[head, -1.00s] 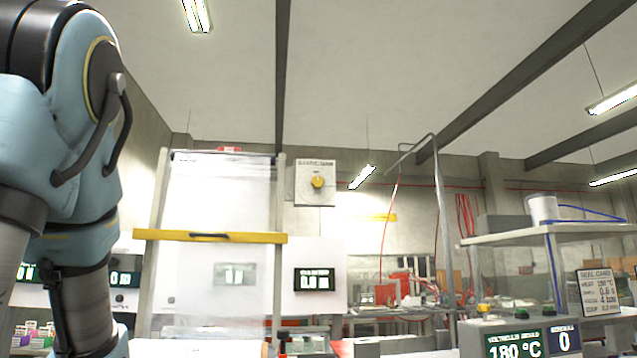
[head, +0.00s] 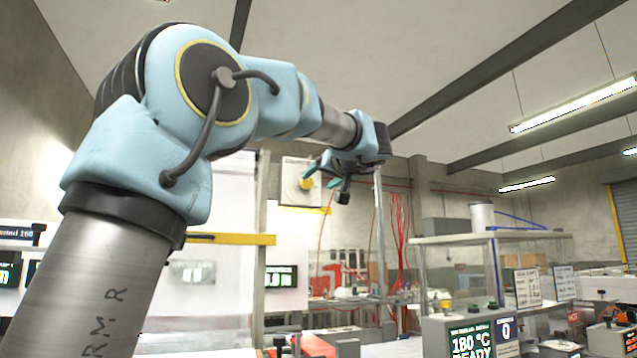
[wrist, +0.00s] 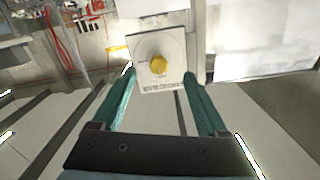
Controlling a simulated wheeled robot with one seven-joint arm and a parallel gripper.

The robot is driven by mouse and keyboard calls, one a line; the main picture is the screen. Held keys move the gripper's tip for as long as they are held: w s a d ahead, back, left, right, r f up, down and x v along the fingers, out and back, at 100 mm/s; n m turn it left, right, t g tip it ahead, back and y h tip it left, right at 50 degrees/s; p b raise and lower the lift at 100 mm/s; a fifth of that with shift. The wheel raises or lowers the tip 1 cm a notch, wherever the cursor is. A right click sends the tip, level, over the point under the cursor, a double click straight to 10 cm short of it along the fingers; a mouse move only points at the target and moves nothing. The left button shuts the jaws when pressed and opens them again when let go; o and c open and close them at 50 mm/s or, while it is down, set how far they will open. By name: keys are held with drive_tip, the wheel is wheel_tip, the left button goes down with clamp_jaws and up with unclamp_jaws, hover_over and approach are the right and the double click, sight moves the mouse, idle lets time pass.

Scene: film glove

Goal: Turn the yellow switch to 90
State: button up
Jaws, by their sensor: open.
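The yellow switch (head: 306,183) is a round knob on a pale square panel (head: 290,167) mounted high at the back. My gripper (head: 322,174) is raised in front of the panel in the head view, and its teal fingers partly overlap it. In the wrist view the yellow switch (wrist: 158,65) sits on the white dial plate (wrist: 172,45), which appears upside down; its markings are too small to read. My gripper (wrist: 158,78) is open and empty, its two teal fingers on either side of the plate in the picture. I see no contact with the knob.
A yellow bar (head: 232,239) crosses a clear plastic sheet left of the panel. Red cables (head: 397,225) hang behind my gripper.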

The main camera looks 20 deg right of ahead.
sight(308, 183)
drive_tip(key=w+p, duration=0.2)
drive_tip(key=w, duration=0.1)
drive_tip(key=w+r+p, duration=0.1)
drive_tip(key=w, duration=0.2)
drive_tip(key=w+r+p, duration=0.1)
drive_tip(key=w+p, duration=0.1)
drive_tip(key=w, duration=0.1)
drive_tip(key=shift+w+a+p, duration=0.15)
drive_tip(key=shift+a+p, duration=0.15)
drive_tip(key=shift+w+f, duration=0.15)
drive_tip(key=shift+w, duration=0.25)
clamp_jaws()
